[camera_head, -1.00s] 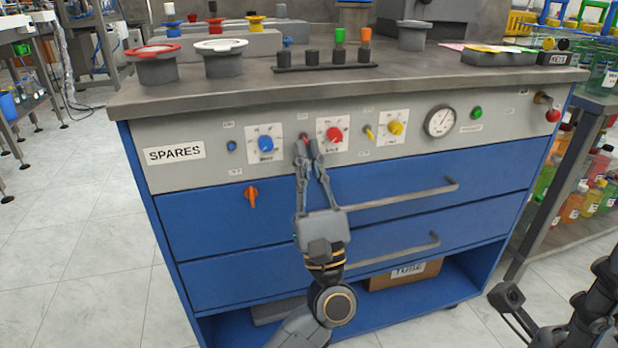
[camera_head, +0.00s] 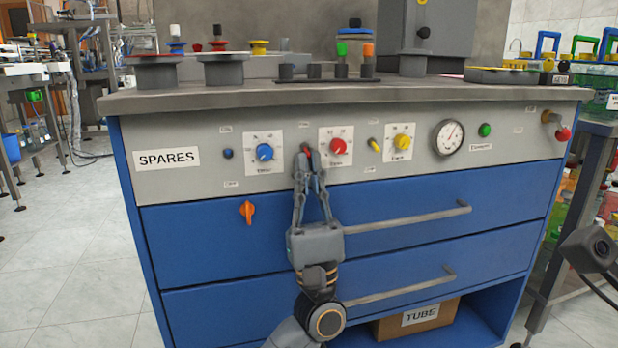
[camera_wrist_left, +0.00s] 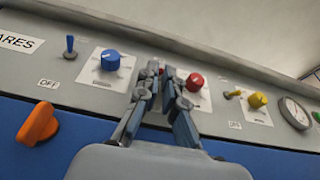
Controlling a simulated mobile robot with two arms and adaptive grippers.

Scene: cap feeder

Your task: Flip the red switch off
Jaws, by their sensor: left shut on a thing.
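The red switch (camera_head: 307,148) is on the grey panel, between the blue dial (camera_head: 264,152) and the red dial (camera_head: 338,146). Only a small red bit of it shows, between the fingertips. My left gripper (camera_head: 308,157) reaches up to the panel from below, its fingers closed around the switch. In the left wrist view the fingertips (camera_wrist_left: 161,72) meet at the switch, which they mostly hide. Whether the lever points up or down cannot be told. My right gripper's fingers are not in view; only a dark part of that arm shows at the right edge.
A blue switch (camera_head: 227,153) and a yellow switch (camera_head: 374,145) sit on the same panel, with a yellow dial (camera_head: 402,142) and a gauge (camera_head: 449,137). An orange knob (camera_head: 247,211) and drawer handles (camera_head: 408,216) stick out below. Floor at the left is clear.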

